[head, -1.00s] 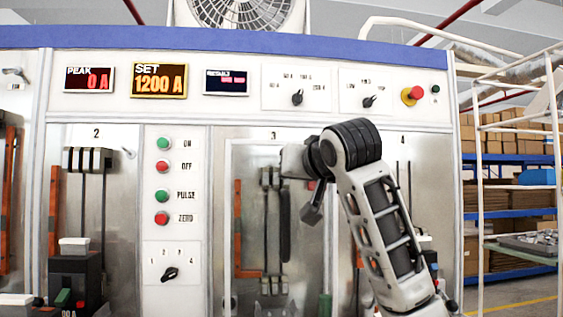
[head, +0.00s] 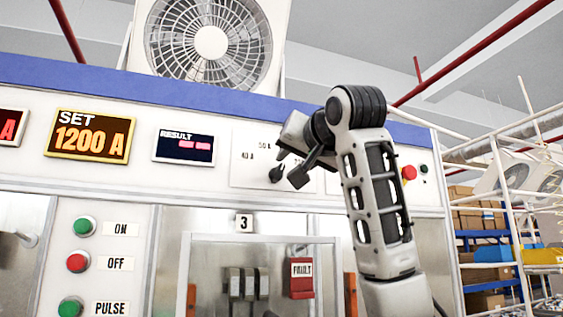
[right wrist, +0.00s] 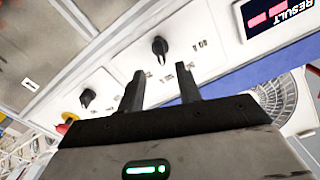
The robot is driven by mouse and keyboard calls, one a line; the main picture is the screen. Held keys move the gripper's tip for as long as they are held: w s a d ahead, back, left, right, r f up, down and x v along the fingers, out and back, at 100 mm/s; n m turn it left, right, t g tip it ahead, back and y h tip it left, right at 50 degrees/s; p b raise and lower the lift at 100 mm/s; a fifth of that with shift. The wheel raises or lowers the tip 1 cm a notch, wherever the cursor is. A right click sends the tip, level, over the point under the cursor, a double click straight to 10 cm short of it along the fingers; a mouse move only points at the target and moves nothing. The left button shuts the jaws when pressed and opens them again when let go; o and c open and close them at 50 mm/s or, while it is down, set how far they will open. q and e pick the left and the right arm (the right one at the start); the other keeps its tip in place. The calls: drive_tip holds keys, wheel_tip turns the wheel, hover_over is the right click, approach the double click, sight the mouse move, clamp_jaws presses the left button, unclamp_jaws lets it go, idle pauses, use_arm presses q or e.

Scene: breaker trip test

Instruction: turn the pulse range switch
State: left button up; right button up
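A black rotary knob (head: 277,173) with amp labels such as 40 A and 50 A sits on a white panel right of the RESULT display; it looks like the pulse range switch. In the right wrist view the same knob (right wrist: 159,46) stands just beyond my fingertips. My right gripper (head: 288,166) is in front of this panel and hides part of its labels. In the wrist view the right gripper's (right wrist: 160,86) two dark fingers are apart with nothing between them. The knob lies ahead of the gap, apparently untouched. My left gripper is out of view.
A second black knob (right wrist: 88,97) sits on the neighbouring panel. A red button (head: 409,173) is farther right. The SET display (head: 89,136) reads 1200 A, beside the RESULT display (head: 185,147). A fan (head: 210,43) stands on top. Shelving (head: 490,220) is at right.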

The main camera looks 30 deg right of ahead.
sight(281, 170)
drive_tip(key=p+x, duration=0.2)
drive_tip(key=x, duration=0.5)
drive_tip(key=shift+w, duration=0.2)
clamp_jaws()
